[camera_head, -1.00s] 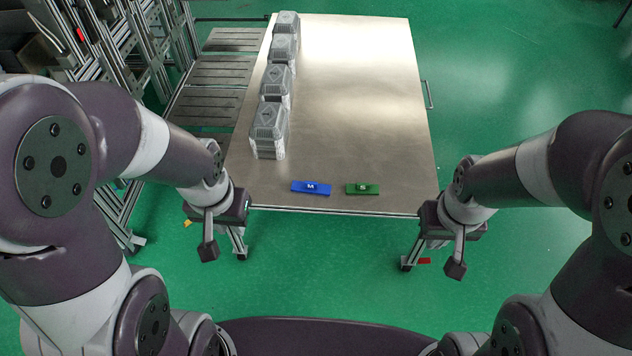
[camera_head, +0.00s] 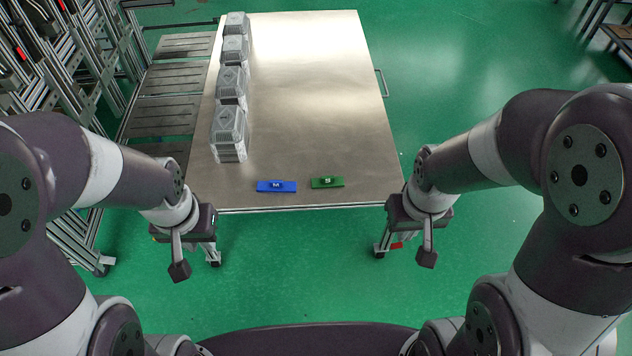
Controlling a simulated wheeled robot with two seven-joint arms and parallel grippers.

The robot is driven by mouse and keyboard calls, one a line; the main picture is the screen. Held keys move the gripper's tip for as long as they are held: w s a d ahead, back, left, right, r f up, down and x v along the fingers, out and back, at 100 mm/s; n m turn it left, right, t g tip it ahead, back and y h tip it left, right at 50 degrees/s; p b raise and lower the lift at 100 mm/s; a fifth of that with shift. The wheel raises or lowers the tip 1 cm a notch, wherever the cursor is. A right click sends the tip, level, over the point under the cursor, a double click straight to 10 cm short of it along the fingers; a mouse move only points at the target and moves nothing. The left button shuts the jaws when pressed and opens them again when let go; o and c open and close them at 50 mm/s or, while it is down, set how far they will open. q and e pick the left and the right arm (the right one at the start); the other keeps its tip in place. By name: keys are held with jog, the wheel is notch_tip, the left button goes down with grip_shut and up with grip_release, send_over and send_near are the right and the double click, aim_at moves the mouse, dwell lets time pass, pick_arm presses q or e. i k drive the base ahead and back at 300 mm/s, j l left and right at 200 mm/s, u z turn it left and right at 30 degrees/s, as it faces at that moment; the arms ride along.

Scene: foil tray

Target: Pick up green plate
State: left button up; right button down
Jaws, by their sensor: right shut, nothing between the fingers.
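The green plate (camera_head: 328,183) is a small flat piece with a white letter, lying near the front edge of the metal table (camera_head: 310,95). A blue plate (camera_head: 277,187) marked M lies just to its left. My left gripper (camera_head: 180,270) hangs in front of the table's front left corner, apart from everything; its fingers are too small to tell open from shut. My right gripper (camera_head: 427,258) is in front of the table's front right corner, shut and empty, well to the right of the green plate.
Several grey foil tray stacks (camera_head: 229,135) stand in a row along the table's left edge. A slatted grey rack (camera_head: 168,82) adjoins on the left. The middle and right of the table top are clear.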

aim_at(325, 180)
jog(key=i+j+z, duration=0.1)
jog(key=z, duration=0.3)
jog(key=i+j+z, duration=0.2)
jog(key=z, duration=0.15)
jog(key=i+j+z, duration=0.1)
jog(key=z, duration=0.3)
jog(key=i+j+z, duration=0.1)
jog(key=j+z, duration=0.25)
jog(key=i+j+z, duration=0.1)
jog(key=j, duration=0.35)
jog(key=i+j, duration=0.15)
jog(key=j, duration=0.3)
jog(key=i+j+z, duration=0.15)
jog(key=j, duration=0.8)
jog(key=i+z, duration=0.05)
